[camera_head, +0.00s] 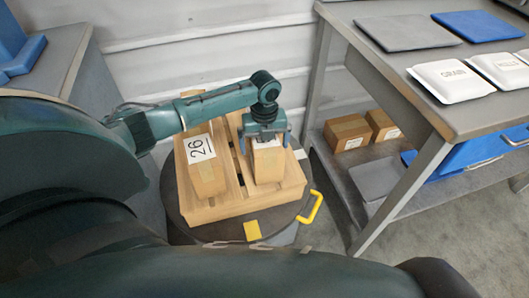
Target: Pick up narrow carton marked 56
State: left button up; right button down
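Two cartons stand on a wooden pallet (215,232) on a round dark platform. The left carton (205,178) has a white label that reads 26. The right carton (268,165) looks narrower. My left gripper (265,140) is over its far end and hides most of its label, so I cannot read its number. The gripper's fingers reach down on either side of this carton. I cannot tell whether they touch it. The carton appears to rest on the pallet. My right gripper is not in view.
A yellow handle (310,207) and a yellow tag (252,230) are at the platform's edge. A grey workbench (385,70) on the right holds white packets (452,82) and mats. Its lower shelf holds two more cartons (348,132). A pale wall stands behind.

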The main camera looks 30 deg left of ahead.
pick_arm(q)
jog(key=c, duration=1.4)
